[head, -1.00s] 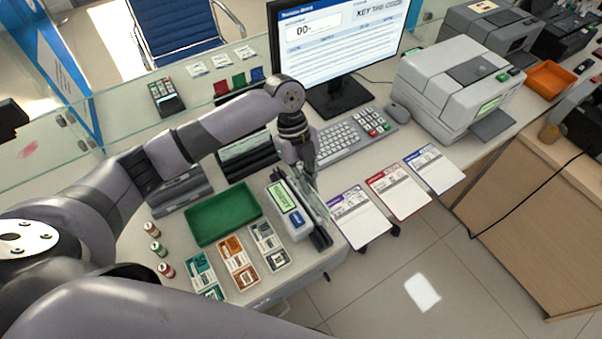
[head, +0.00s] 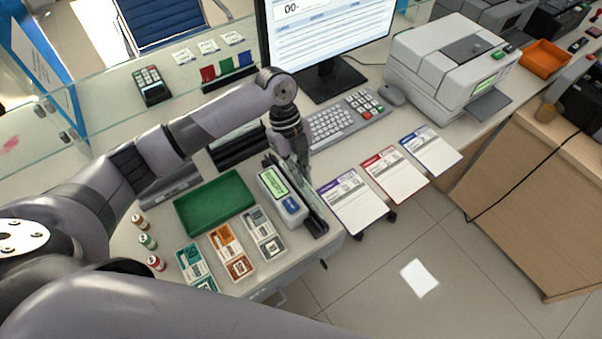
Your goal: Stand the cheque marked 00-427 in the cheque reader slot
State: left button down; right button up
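The cheque reader (head: 279,191), a pale grey unit with a green-lit display, stands near the counter's front edge, with a dark slotted track (head: 316,226) along its right side. My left gripper (head: 302,172) points down over the far end of that track. A thin, pale, upright sheet (head: 309,187) shows beside the fingers along the track. It may be the cheque; no number is readable on it. I cannot tell whether it is in the gripper or how deep it sits in the slot. The fingers are too small and overlapped to read. My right gripper is not in view.
A green tray (head: 215,203) lies left of the reader, with printed bundles (head: 231,252) in front. Forms with purple (head: 356,206), red (head: 394,174) and blue (head: 431,150) headers lie to the right. The keyboard (head: 346,121) and monitor (head: 327,38) are behind. A printer (head: 450,70) stands back right.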

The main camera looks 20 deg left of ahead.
aim_at(304, 194)
pick_arm(q)
jog(key=shift+f+b, duration=0.5)
jog(key=shift+f, duration=0.25)
jog(key=shift+f+b, duration=0.6)
jog(key=shift+f, duration=0.8)
jog(key=c, duration=2.3)
grip_release()
jog(key=o, duration=0.6)
jog(key=shift+r, duration=0.1)
notch_tip(304, 194, up, 7)
jog(key=p, duration=0.6)
jog(key=shift+p, duration=0.35)
